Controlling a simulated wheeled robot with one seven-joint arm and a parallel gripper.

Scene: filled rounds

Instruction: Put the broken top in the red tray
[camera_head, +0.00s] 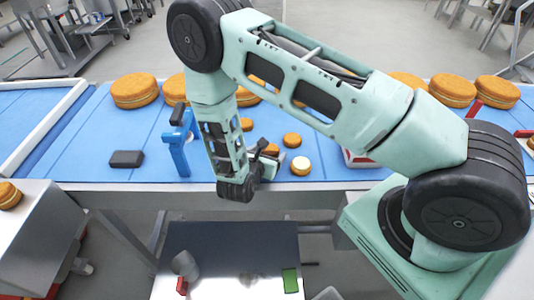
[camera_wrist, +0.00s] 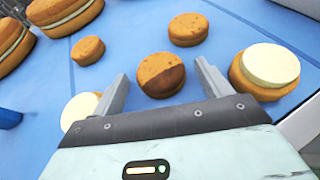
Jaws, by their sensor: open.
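A small round orange-brown cake top (camera_wrist: 160,75) with a dark brown part on one side lies on the blue belt in the wrist view. I cannot tell for sure whether the dark part is a break. It also shows in the head view (camera_head: 271,149), beside my gripper. My gripper (camera_wrist: 162,70) is open, its two fingers on either side of this top, with nothing held; in the head view it hangs low over the belt's near edge (camera_head: 260,160). A red-and-white tray (camera_head: 358,159) is at the belt's near edge, mostly hidden behind my arm.
A cream-topped round (camera_wrist: 268,68) lies right of the gripper, another cream-topped one (camera_wrist: 78,110) at its left. Plain small rounds (camera_wrist: 188,29) (camera_wrist: 88,50) lie beyond. Large filled rounds (camera_head: 134,91) line the far side. A blue post (camera_head: 179,145) and dark block (camera_head: 126,158) stand left.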

